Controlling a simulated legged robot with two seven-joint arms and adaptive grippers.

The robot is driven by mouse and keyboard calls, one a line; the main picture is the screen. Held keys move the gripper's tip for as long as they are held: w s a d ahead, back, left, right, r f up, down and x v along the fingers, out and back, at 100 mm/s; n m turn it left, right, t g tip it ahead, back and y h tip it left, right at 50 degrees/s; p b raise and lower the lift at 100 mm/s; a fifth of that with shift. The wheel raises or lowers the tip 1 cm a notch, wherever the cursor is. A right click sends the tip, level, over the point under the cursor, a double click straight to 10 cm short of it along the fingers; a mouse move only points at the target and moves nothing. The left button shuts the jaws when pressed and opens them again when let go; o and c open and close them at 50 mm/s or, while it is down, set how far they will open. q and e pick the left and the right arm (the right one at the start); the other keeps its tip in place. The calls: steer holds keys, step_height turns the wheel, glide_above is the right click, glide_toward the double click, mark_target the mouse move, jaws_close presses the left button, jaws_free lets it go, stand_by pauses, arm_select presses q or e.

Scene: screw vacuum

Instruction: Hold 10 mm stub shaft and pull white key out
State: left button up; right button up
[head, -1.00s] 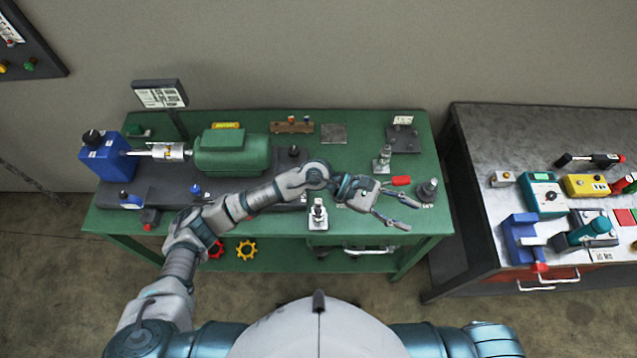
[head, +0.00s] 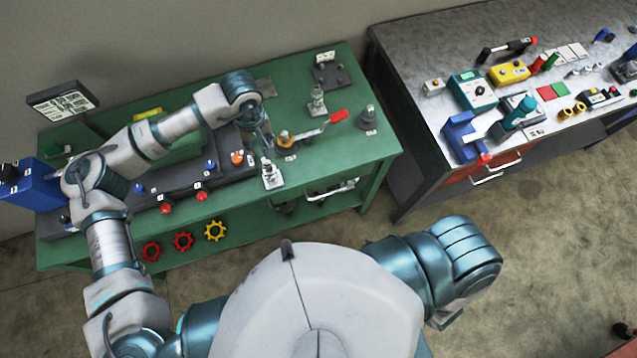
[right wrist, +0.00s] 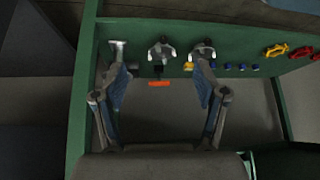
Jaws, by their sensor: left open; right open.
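My left gripper (head: 262,142) points down over the green bench in the head view, seen from above and partly hidden by its own wrist. It is open, close to a small metal fixture on a pale labelled base (head: 271,178); I cannot tell whether they touch. A similar metal fixture (head: 317,103) stands further back, and a dark round-based post (head: 367,118) stands near the right edge. I cannot tell which holds the 10 mm stub shaft. The white key cannot be made out. My right gripper (right wrist: 160,78) is open and empty in the right wrist view, beside the bench.
A red-handled tool (head: 325,124) lies right of my left gripper. Red and orange knobs (head: 237,158) stand on the dark base. A grey bench (head: 410,50) with tools stands right, across a floor gap.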

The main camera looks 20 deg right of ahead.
steer(key=w+a+r+n+t+y, duration=0.1)
steer(key=w+a+r+t+y, duration=0.2)
steer(key=w+r, duration=0.5)
steer(key=w+a+r+n+t+y, duration=0.15)
steer(key=w+r, duration=0.35)
steer(key=r, duration=0.5)
steer(key=n+t+y, duration=0.2)
steer(key=n+y, duration=0.3)
steer(key=y, duration=0.2)
glide_toward(277, 177)
steer(key=x, duration=1.2)
steer(key=shift+a, duration=0.15)
jaws_close()
